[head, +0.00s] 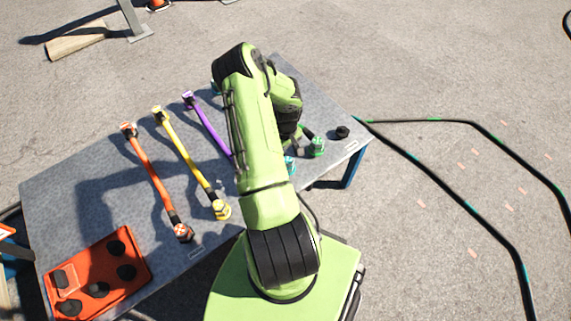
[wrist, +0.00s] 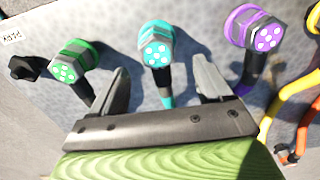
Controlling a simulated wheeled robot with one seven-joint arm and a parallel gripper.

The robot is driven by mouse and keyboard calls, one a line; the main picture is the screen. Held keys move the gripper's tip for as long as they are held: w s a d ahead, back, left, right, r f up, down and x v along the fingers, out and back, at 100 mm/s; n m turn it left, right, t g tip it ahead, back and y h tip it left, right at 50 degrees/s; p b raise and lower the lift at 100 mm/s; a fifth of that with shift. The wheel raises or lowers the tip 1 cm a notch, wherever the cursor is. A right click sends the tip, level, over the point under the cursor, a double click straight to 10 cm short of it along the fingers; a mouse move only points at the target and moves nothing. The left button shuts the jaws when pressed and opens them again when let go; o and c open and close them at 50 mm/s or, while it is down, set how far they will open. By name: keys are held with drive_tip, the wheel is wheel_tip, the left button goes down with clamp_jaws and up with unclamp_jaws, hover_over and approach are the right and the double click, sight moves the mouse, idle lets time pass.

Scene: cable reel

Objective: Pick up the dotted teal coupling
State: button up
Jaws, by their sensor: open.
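The dotted teal coupling (wrist: 156,45) is in the upper middle of the wrist view. Its end face, with white dots, faces the camera, and a teal hose runs down from it between my fingers. It also shows in the head view (head: 290,164), partly hidden by my arm. My gripper (wrist: 161,68) is open, with one finger on each side of the teal hose and the coupling beyond the fingertips. Nothing is held. In the head view my arm covers most of the gripper.
A green dotted coupling (wrist: 72,62) stands left of the teal one, and a purple dotted coupling (wrist: 255,32) stands right. Yellow (head: 185,155) and orange (head: 155,180) hoses lie on the grey table (head: 60,190). An orange tray (head: 138,279) sits at front left.

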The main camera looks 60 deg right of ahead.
sight(287, 159)
wheel_tip(287, 159, down, 7)
drive_tip(key=b, duration=0.2)
drive_tip(key=shift+s+d+b, duration=0.1)
drive_tip(key=shift+s+b, duration=0.05)
drive_tip(key=shift+b, duration=0.15)
drive_tip(key=shift+r, duration=0.2)
drive_tip(key=shift+c, duration=0.2)
drive_tip(key=c, duration=1.1)
